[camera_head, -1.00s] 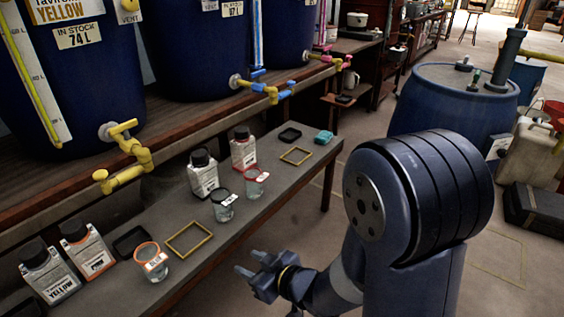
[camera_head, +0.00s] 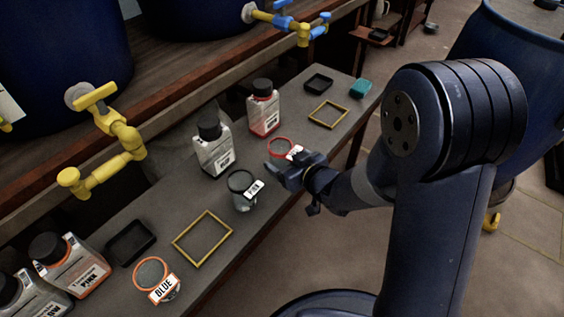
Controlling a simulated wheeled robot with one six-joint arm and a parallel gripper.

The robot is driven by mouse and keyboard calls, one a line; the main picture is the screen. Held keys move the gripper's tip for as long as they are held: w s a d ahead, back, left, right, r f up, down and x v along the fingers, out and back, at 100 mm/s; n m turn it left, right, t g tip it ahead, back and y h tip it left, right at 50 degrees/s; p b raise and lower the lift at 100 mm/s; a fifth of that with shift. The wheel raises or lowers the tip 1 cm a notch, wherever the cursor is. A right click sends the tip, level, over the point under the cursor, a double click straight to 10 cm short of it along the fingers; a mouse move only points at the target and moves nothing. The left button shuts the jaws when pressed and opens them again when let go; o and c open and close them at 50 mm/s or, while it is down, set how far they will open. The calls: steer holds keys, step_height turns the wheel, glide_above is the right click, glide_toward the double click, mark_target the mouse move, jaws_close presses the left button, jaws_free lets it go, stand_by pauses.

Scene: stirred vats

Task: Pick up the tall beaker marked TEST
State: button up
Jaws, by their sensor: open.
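No label in view reads TEST. A red-rimmed glass beaker (camera_head: 281,147) stands at the right of the bench; my gripper covers its lower part and most of its label. My gripper (camera_head: 279,168) is open, with its fingers in front of this beaker in the picture; I cannot tell if they touch it. A dark-rimmed beaker (camera_head: 241,184), whose small label seems to read PINK, stands just left of the gripper. An orange-rimmed beaker (camera_head: 151,272) marked BLUE stands at the front left.
Several capped bottles stand behind the beakers, including a white one (camera_head: 214,150) and a red-labelled one (camera_head: 263,110). Yellow frames (camera_head: 178,239) and black trays (camera_head: 131,243) lie on the bench. A yellow tap (camera_head: 112,140) juts out above. A blue barrel (camera_head: 510,60) stands right.

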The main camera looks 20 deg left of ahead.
steer(key=shift+w+a, duration=0.1)
steer(key=shift+a, duration=0.05)
steer(key=c, duration=1.1)
